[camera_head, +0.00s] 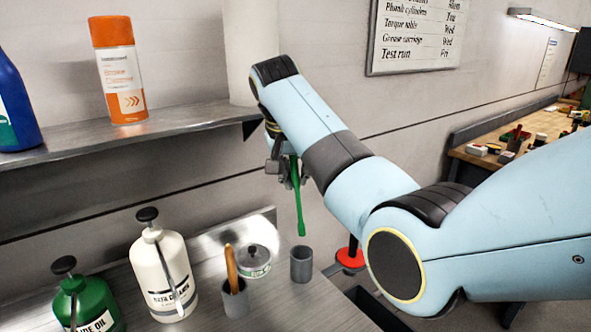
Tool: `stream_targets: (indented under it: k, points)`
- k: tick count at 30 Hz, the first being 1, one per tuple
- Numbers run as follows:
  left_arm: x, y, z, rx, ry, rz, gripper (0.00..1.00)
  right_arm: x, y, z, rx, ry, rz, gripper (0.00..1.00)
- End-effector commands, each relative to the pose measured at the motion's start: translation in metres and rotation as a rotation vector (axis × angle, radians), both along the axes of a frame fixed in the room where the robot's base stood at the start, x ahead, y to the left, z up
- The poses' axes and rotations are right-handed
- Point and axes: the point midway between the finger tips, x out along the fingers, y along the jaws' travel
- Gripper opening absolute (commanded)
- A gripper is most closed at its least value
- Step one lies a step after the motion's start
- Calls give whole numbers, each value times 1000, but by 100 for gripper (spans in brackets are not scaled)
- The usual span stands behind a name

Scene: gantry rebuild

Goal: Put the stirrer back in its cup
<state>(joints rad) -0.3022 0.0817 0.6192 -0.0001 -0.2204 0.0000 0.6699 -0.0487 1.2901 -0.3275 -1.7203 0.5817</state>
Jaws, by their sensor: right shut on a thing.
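The green stirrer (298,197) hangs nearly upright, its lower end pointing down. My right gripper (285,170) is shut on its upper part. An empty-looking grey cup (302,266) stands on the metal bench, below the stirrer's lower end and apart from it. A second grey cup (235,302) stands to its left with a brown-handled tool (231,266) in it. My left gripper is out of view.
A small tin (254,262) stands behind the cups. A white pump bottle (165,275) and a green one (88,306) stand at left. A shelf (180,131) above carries an orange spray can (119,75) and a blue bottle (14,110). A red round part (350,259) is right of the bench.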

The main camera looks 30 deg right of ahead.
Motion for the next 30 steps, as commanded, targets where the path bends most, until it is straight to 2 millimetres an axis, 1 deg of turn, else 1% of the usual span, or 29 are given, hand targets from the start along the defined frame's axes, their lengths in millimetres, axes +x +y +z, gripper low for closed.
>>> stream_targets:
  k: [1,12,17,30]
  points:
    - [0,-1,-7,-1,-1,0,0,0,0,-8,0,0,0,0]
    - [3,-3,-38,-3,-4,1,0,0,0,-36,1,1,0,0]
    - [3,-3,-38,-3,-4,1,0,0,0,-48,-1,1,0,0]
    - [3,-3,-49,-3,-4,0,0,0,0,-86,-1,1,0,0]
